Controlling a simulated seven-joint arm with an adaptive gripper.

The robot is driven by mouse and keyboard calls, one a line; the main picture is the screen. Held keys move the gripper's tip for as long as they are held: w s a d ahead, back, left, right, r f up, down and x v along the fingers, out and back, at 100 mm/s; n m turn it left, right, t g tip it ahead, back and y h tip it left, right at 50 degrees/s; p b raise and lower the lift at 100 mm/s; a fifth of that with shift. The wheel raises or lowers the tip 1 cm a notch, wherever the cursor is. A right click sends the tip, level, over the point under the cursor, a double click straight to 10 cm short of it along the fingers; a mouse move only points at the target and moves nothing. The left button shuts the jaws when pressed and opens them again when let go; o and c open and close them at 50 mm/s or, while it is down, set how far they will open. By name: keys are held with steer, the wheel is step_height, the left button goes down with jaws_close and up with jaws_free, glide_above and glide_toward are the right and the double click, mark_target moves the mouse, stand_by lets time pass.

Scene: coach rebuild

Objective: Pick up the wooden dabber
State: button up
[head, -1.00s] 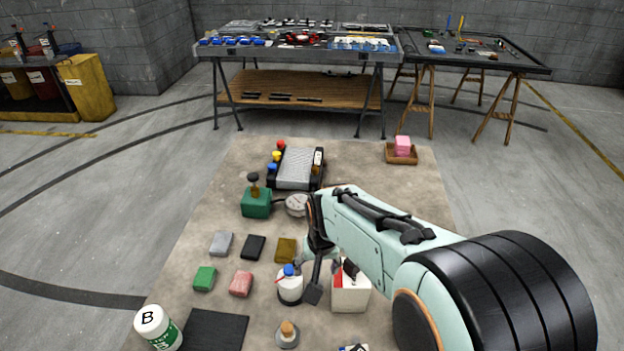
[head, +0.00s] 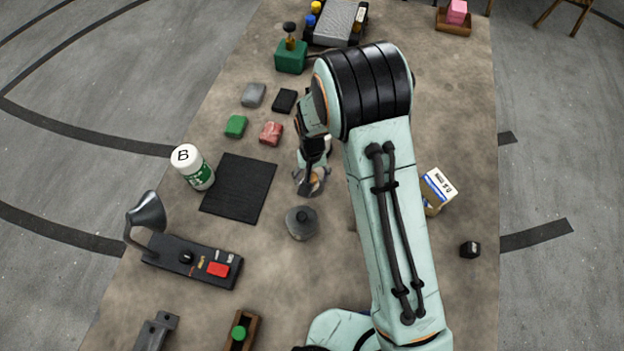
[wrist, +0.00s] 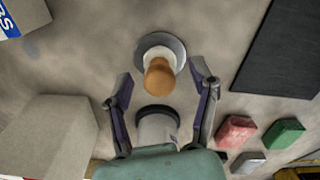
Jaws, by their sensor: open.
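My gripper (wrist: 161,73) is open, with one finger to each side of the dabber in the wrist view. I see no finger touching it, and cannot tell how far above it the tips are. In the head view, my gripper (head: 311,186) is at the dabber (head: 315,180), which is mostly hidden behind the fingers.
A white bottle (wrist: 158,128) stands close beside the dish, below my gripper's palm. Red (head: 271,133) and green (head: 236,126) blocks lie farther off.

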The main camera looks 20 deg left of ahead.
jaws_close()
